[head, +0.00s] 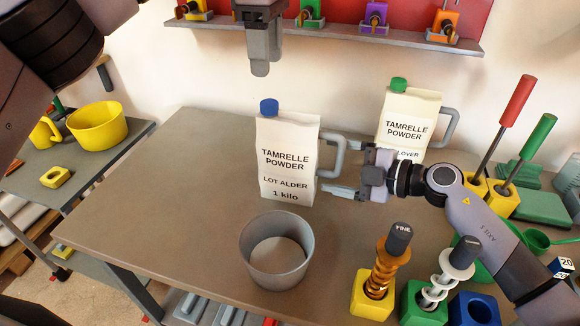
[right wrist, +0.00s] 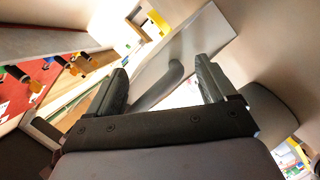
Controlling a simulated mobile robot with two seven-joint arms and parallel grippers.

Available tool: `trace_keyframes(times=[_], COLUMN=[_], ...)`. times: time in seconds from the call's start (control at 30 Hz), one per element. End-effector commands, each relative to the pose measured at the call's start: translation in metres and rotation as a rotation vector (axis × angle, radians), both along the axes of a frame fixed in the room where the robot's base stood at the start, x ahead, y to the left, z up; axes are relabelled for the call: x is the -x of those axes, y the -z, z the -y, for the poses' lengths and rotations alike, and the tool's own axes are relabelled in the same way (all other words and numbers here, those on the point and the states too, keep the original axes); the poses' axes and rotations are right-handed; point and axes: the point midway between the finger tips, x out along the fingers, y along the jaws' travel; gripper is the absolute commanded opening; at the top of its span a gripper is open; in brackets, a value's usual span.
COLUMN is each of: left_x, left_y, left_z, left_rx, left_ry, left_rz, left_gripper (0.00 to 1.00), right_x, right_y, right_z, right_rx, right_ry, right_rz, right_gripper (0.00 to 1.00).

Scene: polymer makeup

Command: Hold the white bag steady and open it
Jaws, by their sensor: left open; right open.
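A white bag (head: 287,160) labelled "Tamrelle Powder, Lot Alder, 1 kilo" stands upright on the table. It has a blue cap (head: 268,106) on top and a grey handle (head: 338,147) on its right side. My right gripper (head: 333,163) is open at the handle, one finger above the other. In the right wrist view the handle (right wrist: 160,88) shows between the two open fingers (right wrist: 165,90); I cannot tell whether they touch it. My left gripper (head: 260,68) points down above the bag, apart from the cap, open and empty.
A second white bag (head: 409,118) with a green cap stands behind right. A grey round container (head: 276,250) sits in front of the first bag. Tools in coloured blocks (head: 374,292) crowd the front right. A shelf (head: 340,36) hangs behind. The table's left is clear.

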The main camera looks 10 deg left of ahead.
Motion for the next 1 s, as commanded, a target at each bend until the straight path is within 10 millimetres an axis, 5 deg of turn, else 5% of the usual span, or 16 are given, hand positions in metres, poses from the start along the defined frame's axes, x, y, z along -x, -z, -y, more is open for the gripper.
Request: trace_keyframes(times=[0.23, 0.5, 0.67, 0.7, 0.8, 1.0], left_x=[0.0000, 0.0000, 0.0000, 0.0000, 0.0000, 0.0000], left_y=[0.0001, 0.0001, 0.0001, 0.0001, 0.0001, 0.0001], left_z=[0.0000, 0.0000, 0.0000, 0.0000, 0.0000, 0.0000], left_rx=[0.000, 0.000, 0.000, 0.000, 0.000, 0.000], left_ry=[0.000, 0.000, 0.000, 0.000, 0.000, 0.000], left_rz=[0.000, 0.000, 0.000, 0.000, 0.000, 0.000], left_gripper=[0.55, 0.55, 0.55, 0.55, 0.55, 0.55], right_x=[-0.0002, -0.0002, -0.0002, -0.0002, -0.0003, -0.0002], right_y=[0.0001, 0.0000, -0.0004, -0.0004, -0.0005, -0.0003], right_z=[-0.0009, -0.0007, -0.0007, -0.0007, -0.0007, -0.0008], right_rx=[0.000, 0.000, -0.001, -0.001, -0.001, -0.001], right_ry=[0.000, 0.000, 0.001, 0.001, 0.000, 0.000], right_rz=[0.001, 0.001, 0.000, 0.000, 0.000, 0.000], right_gripper=[0.84, 0.00, 0.00, 0.24, 0.51, 0.51])
